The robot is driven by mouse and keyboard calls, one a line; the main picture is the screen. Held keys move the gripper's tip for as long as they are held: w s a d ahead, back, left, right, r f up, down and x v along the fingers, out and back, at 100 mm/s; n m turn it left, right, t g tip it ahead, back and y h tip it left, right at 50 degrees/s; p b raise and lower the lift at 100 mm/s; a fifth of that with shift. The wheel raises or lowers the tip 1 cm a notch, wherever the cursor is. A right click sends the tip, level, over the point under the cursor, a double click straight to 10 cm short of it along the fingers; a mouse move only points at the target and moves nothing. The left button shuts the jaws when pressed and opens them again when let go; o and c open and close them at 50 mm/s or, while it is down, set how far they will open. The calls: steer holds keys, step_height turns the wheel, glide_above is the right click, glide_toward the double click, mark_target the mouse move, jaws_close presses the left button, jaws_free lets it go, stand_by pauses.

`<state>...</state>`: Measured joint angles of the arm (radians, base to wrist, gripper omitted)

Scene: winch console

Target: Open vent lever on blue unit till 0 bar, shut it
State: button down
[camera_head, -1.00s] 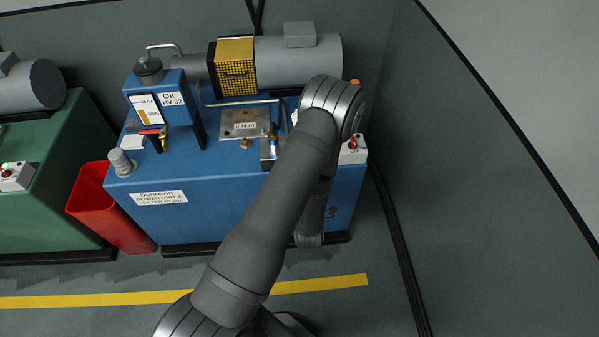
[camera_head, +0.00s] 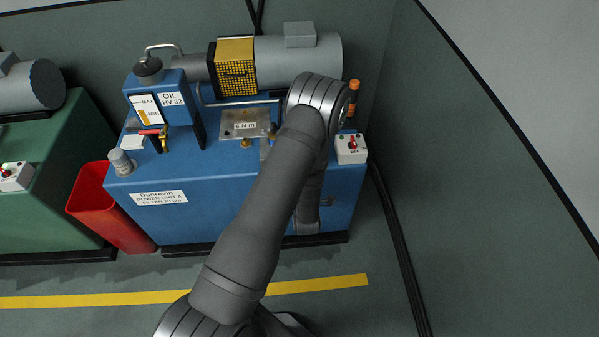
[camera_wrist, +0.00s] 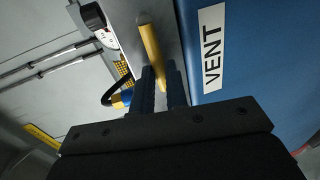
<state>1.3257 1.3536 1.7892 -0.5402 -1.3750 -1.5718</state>
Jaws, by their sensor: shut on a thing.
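The blue unit (camera_head: 230,195) stands against the back wall in the head view. In the wrist view, the yellow vent lever (camera_wrist: 150,48) runs between the two dark fingers of my gripper (camera_wrist: 160,78), beside the VENT label (camera_wrist: 211,47) on a blue face. My gripper is shut on this lever. A round white gauge (camera_wrist: 106,38) shows partly at the upper left of the wrist view, and its reading is too small to tell. In the head view my arm hides the gripper and the lever.
A red-handled lever (camera_head: 151,132) is on the left of the unit by the oil tank. A switch box with a red knob (camera_head: 351,149) and an orange-topped post (camera_head: 353,92) are at the right. A red bin (camera_head: 100,210) stands between the blue and green units.

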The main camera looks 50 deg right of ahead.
steer(key=s+d+r+m+t+y, duration=0.1)
steer(key=s+d+r+m+t, duration=0.2)
steer(key=m, duration=1)
steer(key=shift+s+d+r+m, duration=0.15)
steer(key=shift+r+m, duration=0.15)
steer(key=shift+r, duration=0.55)
stand_by(0.4)
steer(key=c, duration=1.4)
jaws_free()
steer(key=shift+c, duration=0.2)
steer(key=shift+s, duration=0.1)
steer(key=v, duration=1.7)
steer(key=shift+s, duration=0.3)
